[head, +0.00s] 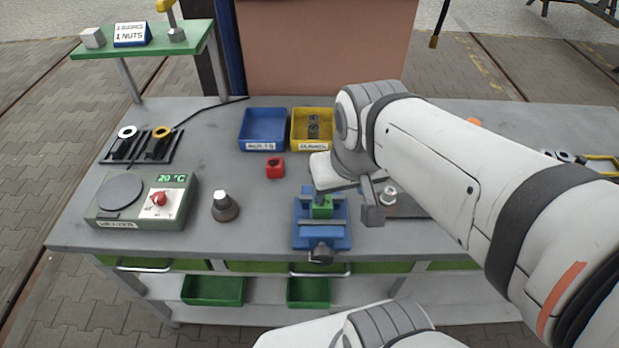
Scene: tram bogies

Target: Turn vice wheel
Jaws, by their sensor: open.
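The blue vice (305,236) stands near the front edge of the grey workbench, with a green piece (322,210) between its jaws. Its dark wheel (321,253) is at the front of the vice, by the bench edge. My gripper (346,203) is open above the vice, behind and a little right of the wheel and apart from it. One finger shows right of the vice; the other is in front of or above the green piece, and I cannot tell whether it touches. My arm comes from the right and hides part of the bench behind.
A blue bin (263,111) and a yellow bin (298,112) stand at the back. A red block (275,167) lies before them. A dark-based object (225,208) and a heater unit (178,218) stand left. Drawer handles (320,273) project below the front edge.

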